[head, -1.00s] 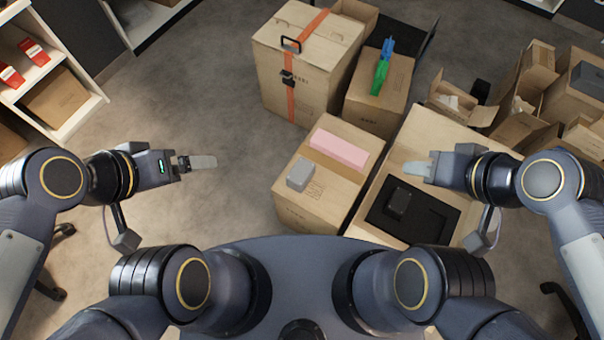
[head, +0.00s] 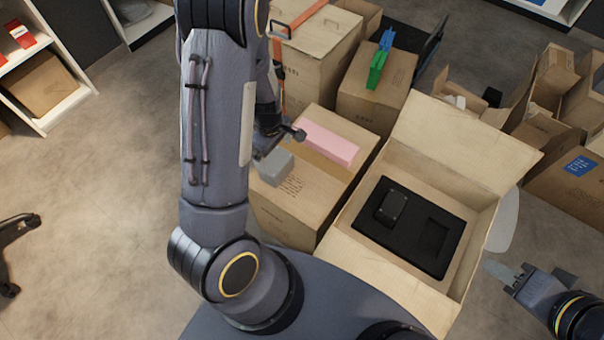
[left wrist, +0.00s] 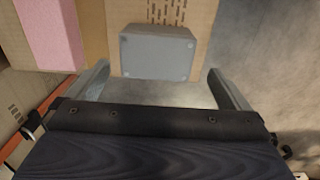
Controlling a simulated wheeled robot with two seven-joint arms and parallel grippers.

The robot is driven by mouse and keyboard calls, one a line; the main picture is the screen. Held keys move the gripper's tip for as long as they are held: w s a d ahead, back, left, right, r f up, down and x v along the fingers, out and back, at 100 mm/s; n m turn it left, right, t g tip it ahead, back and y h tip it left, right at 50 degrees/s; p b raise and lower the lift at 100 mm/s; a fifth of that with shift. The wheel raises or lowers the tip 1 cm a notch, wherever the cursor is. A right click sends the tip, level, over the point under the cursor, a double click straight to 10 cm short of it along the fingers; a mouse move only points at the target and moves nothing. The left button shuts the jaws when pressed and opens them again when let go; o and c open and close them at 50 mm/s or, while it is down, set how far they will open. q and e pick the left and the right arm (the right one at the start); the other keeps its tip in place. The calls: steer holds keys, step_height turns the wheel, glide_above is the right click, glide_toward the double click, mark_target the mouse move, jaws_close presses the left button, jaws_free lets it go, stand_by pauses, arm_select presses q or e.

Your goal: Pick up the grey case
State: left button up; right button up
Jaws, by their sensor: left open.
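The grey case (head: 276,167) is a small box on top of a closed brown carton (head: 300,225), left of a pink block (head: 326,143). In the left wrist view the case (left wrist: 157,52) lies just ahead of my left gripper (left wrist: 158,72). The two fingers are spread wider than the case, one toward each side of it, and nothing is held.
An open carton (head: 385,302) with a black insert (head: 455,235) stands right of the case's carton. Taller cartons stand behind, one carrying a green and blue item (head: 379,62). More open cartons lie at the right.

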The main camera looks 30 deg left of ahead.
mark_target(276, 162)
arm_select(q)
steer(key=shift+w+f, duration=0.1)
steer(key=shift+f, duration=0.5)
step_height(276, 162, down, 8)
steer(key=b, duration=0.3)
steer(key=shift+w+a+r, duration=0.15)
steer(key=shift+r, duration=0.2)
steer(key=c, duration=0.8)
steer(key=shift+o, duration=0.2)
steer(key=shift+r+p, duration=0.3)
steer(key=shift+r, duration=0.3)
step_height(276, 162, up, 3)
steer(key=shift+f+p, duration=0.15)
steer(key=shift+p, duration=0.35)
steer(key=s+r, duration=0.1)
steer(key=s+d+r+p, duration=0.1)
steer(key=r, duration=0.1)
steer(key=s+d+r+p, duration=0.1)
steer(key=s+r, duration=0.1)
steer(key=s+d+r+p, duration=0.3)
steer(key=s+d+r, duration=0.1)
steer(key=s, duration=0.4)
steer(key=shift+s, duration=0.3)
